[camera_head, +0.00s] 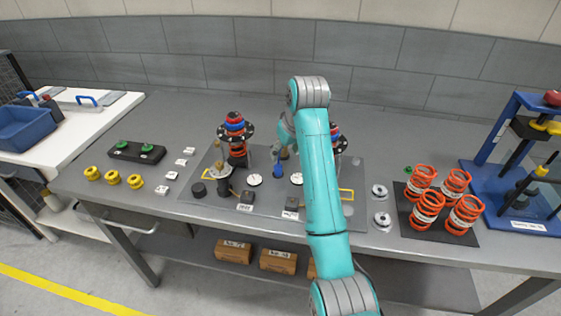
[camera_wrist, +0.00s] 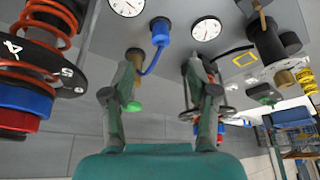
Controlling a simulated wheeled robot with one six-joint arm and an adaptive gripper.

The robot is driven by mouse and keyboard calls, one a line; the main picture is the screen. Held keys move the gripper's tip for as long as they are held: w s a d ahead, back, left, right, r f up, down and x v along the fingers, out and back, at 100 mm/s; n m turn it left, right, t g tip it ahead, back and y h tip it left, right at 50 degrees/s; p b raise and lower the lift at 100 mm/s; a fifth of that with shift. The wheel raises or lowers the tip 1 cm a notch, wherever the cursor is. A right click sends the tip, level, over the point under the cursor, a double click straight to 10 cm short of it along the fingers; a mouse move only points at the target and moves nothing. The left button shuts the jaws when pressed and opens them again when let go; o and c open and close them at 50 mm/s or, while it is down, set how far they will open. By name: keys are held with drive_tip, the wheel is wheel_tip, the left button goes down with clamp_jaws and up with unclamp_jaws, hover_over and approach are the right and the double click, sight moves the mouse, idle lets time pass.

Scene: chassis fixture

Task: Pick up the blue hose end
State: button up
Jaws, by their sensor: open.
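The blue hose end (camera_wrist: 159,34) is an upright blue cylinder with a dark tip in the wrist view, with a thin blue hose curving from it toward the left finger. It also shows in the head view as a small blue piece (camera_head: 277,170) on the grey fixture plate (camera_head: 225,208). My gripper (camera_wrist: 163,66) is open, its two fingers apart, with the hose end visible beyond the gap between the fingertips. In the head view my gripper (camera_head: 281,143) is above the plate, partly hidden by my arm. Whether a finger touches the hose is unclear.
Two white dials (camera_wrist: 206,28) (camera_wrist: 127,5) flank the hose end. A red coil spring strut (camera_wrist: 45,40) stands close at the left. Brass fittings (camera_wrist: 133,54) are near the fingers. Orange springs (camera_head: 425,205) and a blue press (camera_head: 510,180) stand at the right of the bench.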

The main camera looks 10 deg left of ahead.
sight(279, 166)
drive_tip(key=x, duration=0.5)
drive_tip(key=shift+f, duration=0.1)
drive_tip(key=shift+a+x, duration=0.1)
drive_tip(key=shift+x, duration=1.3)
drive_tip(key=shift+a+x, duration=0.15)
drive_tip(key=shift+x, duration=1.2)
drive_tip(key=shift+w, duration=0.15)
clamp_jaws()
